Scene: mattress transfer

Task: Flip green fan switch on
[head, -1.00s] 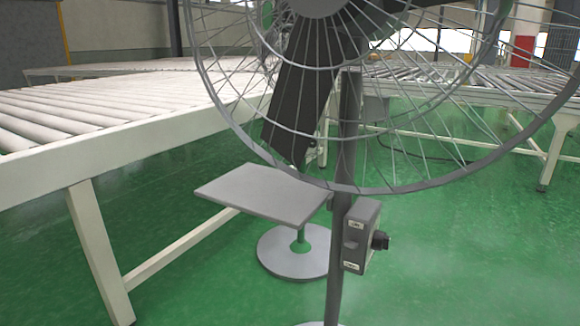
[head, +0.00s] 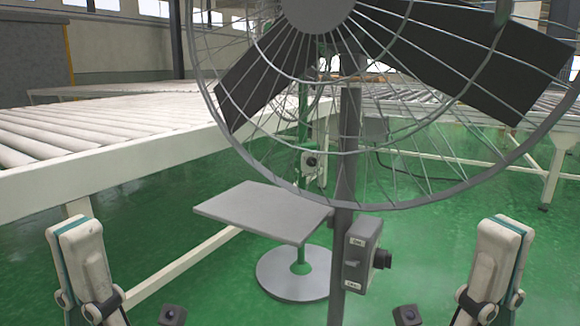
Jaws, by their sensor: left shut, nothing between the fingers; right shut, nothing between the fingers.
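The green fan's post (head: 302,112) stands behind the near grey fan and a small grey tabletop. Its light switch box (head: 322,163) is on the post, with a dark round knob (head: 310,162) facing left of centre. Whether it is on or off is too small to tell. A green stem above a round grey base (head: 293,275) shows below the tabletop. My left gripper (head: 78,225) is upright at the lower left, fingers together and empty. My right gripper (head: 508,225) is likewise shut and empty at the lower right. Both are apart from the switch, nearer the camera.
The near grey fan's cage (head: 455,196) and pole (head: 344,180) stand in front. Its grey switch box (head: 360,250) has a black knob. The grey tabletop (head: 265,212) lies before the green post. A roller conveyor (head: 110,154) runs at left.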

